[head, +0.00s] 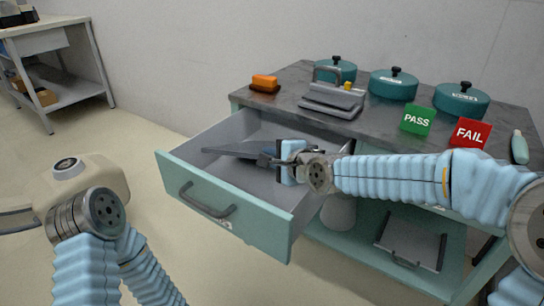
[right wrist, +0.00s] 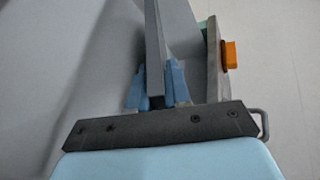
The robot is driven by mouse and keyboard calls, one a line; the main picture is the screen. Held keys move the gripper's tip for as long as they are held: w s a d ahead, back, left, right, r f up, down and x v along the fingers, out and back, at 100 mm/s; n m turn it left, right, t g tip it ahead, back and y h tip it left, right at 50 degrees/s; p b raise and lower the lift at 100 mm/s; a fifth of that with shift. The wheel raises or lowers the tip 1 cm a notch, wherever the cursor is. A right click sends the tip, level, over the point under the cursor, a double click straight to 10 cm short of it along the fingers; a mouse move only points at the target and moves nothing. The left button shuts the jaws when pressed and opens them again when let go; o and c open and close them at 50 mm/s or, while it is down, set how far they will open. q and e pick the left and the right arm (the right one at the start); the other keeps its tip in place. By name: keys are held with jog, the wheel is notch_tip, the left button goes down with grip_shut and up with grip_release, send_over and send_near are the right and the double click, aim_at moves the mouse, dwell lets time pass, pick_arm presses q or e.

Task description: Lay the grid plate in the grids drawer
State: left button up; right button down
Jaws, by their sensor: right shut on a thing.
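The grid plate (head: 228,152) is a thin grey plate, seen nearly edge-on in the head view. My right gripper (head: 268,160) is shut on its near end and holds it over the inside of the open drawer. In the right wrist view the plate (right wrist: 155,45) runs away from between the blue fingers (right wrist: 157,92). The drawer (head: 225,205) has a teal front with a dark handle and a grey inside. Its small label is too blurred to read. Whether the plate touches the drawer floor is unclear. My left gripper is out of view.
The dark cart top (head: 290,85) bears an orange block (head: 264,83), a grey device (head: 333,100), several teal lidded pots (head: 393,86), a green PASS sign (head: 417,120), a red FAIL sign (head: 468,133) and a bottle (head: 519,147). A grey tray (head: 410,243) lies on the lower shelf.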

jog(key=c, duration=1.1)
grip_release()
jog(key=shift+r+p, duration=0.3)
jog(key=shift+p, duration=0.1)
jog(key=shift+s+r, duration=0.1)
jog(key=shift+r, duration=0.05)
jog(key=b+v, duration=0.3)
jog(key=v, duration=0.8)
jog(key=shift+s+d, duration=0.2)
jog(key=shift+s, duration=0.1)
